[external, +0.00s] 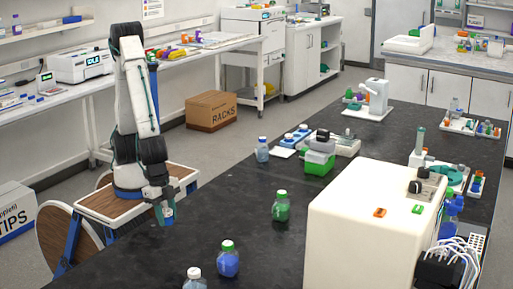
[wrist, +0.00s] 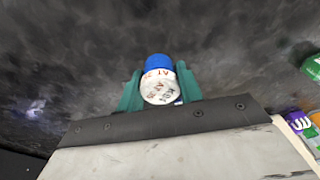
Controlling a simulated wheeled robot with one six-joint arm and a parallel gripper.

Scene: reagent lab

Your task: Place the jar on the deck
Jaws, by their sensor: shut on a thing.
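My gripper (external: 166,208) is low over the near left edge of the black bench, at the end of my arm. It is shut on a small jar (external: 168,214), seen there only as a pale bluish shape. In the wrist view the jar (wrist: 158,88) sits between the teal fingers of my gripper (wrist: 160,92). It shows a white round face with lettering and a blue part beyond it. The fingers hide its sides. I cannot tell whether it touches the bench, or which surface is the deck.
On the black bench (external: 150,265) stand a green jar (external: 282,207), a blue jar (external: 228,260), a white-capped jar (external: 194,280) and another bottle (external: 262,150). A large cream instrument (external: 350,225) fills the near right. Bare bench lies between my gripper and the green jar.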

